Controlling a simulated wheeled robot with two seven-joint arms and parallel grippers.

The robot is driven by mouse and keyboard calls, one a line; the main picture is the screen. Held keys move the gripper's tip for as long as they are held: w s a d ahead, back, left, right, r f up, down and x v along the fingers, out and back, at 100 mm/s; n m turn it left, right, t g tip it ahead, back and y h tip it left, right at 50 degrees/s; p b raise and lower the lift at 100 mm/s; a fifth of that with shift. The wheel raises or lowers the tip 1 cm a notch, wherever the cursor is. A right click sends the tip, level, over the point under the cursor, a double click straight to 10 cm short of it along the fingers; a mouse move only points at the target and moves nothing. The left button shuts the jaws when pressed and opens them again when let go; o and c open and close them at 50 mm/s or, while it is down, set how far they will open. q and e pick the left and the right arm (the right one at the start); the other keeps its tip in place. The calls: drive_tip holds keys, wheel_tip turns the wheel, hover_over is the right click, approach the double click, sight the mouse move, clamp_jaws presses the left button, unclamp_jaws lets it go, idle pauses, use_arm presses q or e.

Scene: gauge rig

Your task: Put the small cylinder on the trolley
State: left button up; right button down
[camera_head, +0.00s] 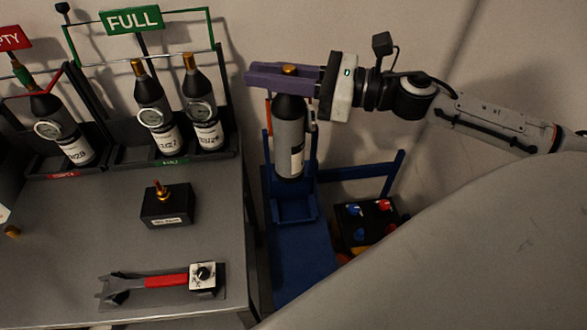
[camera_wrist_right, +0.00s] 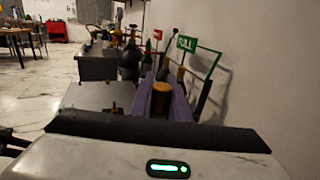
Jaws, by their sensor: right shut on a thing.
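The small cylinder (camera_head: 289,140) is grey with a dark shoulder, a brass top and a white label. It hangs roughly upright from my right gripper (camera_head: 272,76), whose purple fingers are shut around its top. In the right wrist view the brass top (camera_wrist_right: 161,89) shows between the fingers (camera_wrist_right: 160,100). The blue trolley (camera_head: 300,260) stands on the floor right of the bench. The cylinder's lower end appears just above the trolley's lower bracket, in front of its uprights; whether it touches is unclear. My left gripper is not in view.
The grey bench (camera_head: 95,230) carries a FULL rack (camera_head: 175,155) with two gauged cylinders, and another rack with one. A dark box with coloured knobs (camera_head: 365,222) is right of the trolley.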

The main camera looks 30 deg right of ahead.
wheel_tip(320, 180, down, 17)
drive_tip(key=shift+w+d+b, duration=0.15)
drive_tip(key=shift+b, duration=0.3)
drive_tip(key=shift+f, duration=0.15)
drive_tip(key=shift+f, duration=0.15)
drive_tip(key=c, duration=1.7)
unclamp_jaws()
drive_tip(key=shift+o, duration=0.2)
drive_tip(key=shift+d, duration=0.1)
